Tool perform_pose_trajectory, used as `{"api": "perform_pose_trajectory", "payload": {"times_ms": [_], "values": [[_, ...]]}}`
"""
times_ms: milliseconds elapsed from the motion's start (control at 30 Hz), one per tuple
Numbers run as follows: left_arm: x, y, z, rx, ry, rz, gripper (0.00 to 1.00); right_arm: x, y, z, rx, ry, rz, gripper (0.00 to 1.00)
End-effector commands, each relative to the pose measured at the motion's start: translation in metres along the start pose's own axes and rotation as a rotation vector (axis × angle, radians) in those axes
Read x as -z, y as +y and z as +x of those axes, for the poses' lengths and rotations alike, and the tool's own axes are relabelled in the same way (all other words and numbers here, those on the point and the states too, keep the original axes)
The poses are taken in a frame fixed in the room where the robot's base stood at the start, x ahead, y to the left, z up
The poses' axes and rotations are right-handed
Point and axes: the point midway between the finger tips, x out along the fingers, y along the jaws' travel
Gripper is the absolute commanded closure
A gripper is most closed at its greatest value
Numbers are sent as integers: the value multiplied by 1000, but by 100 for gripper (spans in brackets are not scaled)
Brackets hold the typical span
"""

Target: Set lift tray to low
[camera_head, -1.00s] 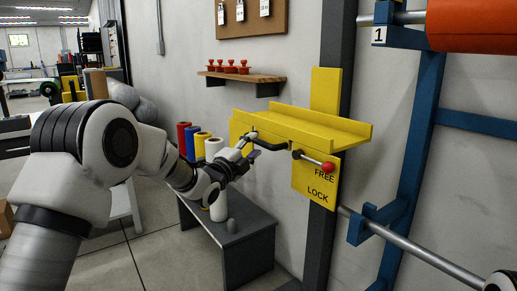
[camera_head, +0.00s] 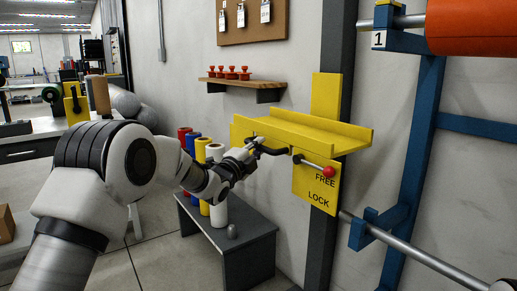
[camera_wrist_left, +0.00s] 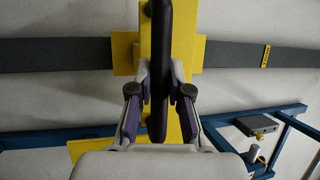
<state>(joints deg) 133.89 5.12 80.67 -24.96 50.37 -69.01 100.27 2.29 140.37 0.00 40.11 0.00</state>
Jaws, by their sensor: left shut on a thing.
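The lift tray (camera_head: 310,133) is a yellow shelf with raised edges on a dark upright post. A black handle (camera_head: 273,151) sticks out from its front; in the left wrist view the handle (camera_wrist_left: 158,45) runs between the fingers. My left gripper (camera_head: 253,149) is shut on this handle near its left end. In the left wrist view my left gripper (camera_wrist_left: 160,98) has one finger on each side of the handle. A lever with a red ball knob (camera_head: 329,172) sits beside the word FREE on a yellow plate (camera_head: 316,190), with LOCK below.
A grey bench (camera_head: 245,239) with several coloured cylinders stands below and left of the tray. A blue rack (camera_head: 411,150) with an orange roll (camera_head: 475,28) is at the right. A wooden shelf (camera_head: 240,79) hangs on the wall.

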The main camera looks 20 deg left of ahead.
Motion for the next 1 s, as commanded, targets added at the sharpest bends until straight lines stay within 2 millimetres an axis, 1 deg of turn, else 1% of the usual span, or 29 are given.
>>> {"api": "perform_pose_trajectory", "payload": {"times_ms": [33, 167, 400, 500, 600, 700, 800, 1000], "values": [[0, 22, -4, -22, 0, -1, 100, 0, 0, 8, 0, 0, 0, 60], [-2, 52, -10, -29, 0, -2, 100, 0, 0, 23, 0, 0, 0, 60], [-7, 117, -24, -33, 1, -3, 100, 0, 0, 54, 0, 0, 0, 60], [-8, 141, -28, -32, 1, -2, 100, 0, 0, 64, 0, 0, 0, 60], [-10, 160, -32, -32, 1, -1, 100, 0, 0, 71, 0, 0, 0, 60], [-11, 176, -36, -32, 1, -2, 100, 0, 0, 76, 0, 0, 0, 60], [-12, 184, -37, -31, 1, -2, 100, 0, 1, 79, 0, 0, 0, 60], [-12, 190, -38, -31, 1, -2, 100, 0, 1, 80, 0, 0, 0, 60]]}}
